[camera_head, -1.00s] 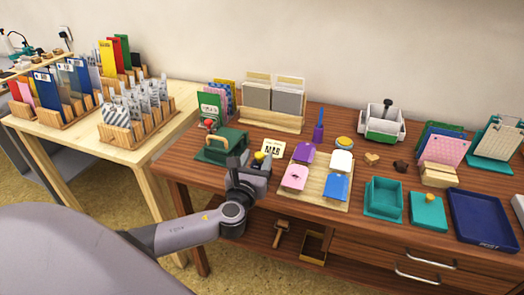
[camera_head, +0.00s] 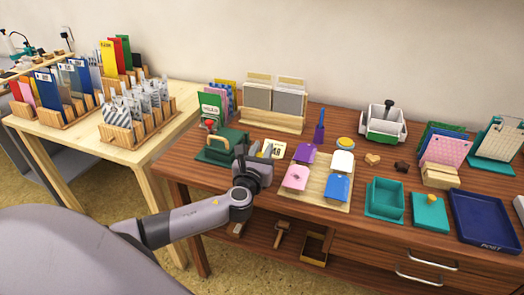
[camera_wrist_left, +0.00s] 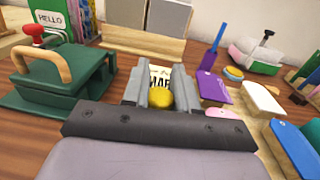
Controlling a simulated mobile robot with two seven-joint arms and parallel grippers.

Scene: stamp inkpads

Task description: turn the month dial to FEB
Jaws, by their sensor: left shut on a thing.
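The month dial's card (camera_head: 274,149) is a cream plate with large black letters, standing on the brown desk right of the green press. In the left wrist view the card (camera_wrist_left: 160,76) shows letters that look like MAR, partly covered. A yellow knob (camera_wrist_left: 161,99) is in front of the card. My left gripper (camera_wrist_left: 161,92) has its two grey fingers on either side of the knob and is shut on it. In the head view my left gripper (camera_head: 254,160) hides the knob and the card's left part. My right gripper is not in view.
The green press (camera_head: 222,146) with a wooden handle stands close left of my gripper. A wooden board (camera_head: 314,190) with pink, purple, white and blue pads lies close right. A wooden rack (camera_head: 270,120) of grey cards stands behind.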

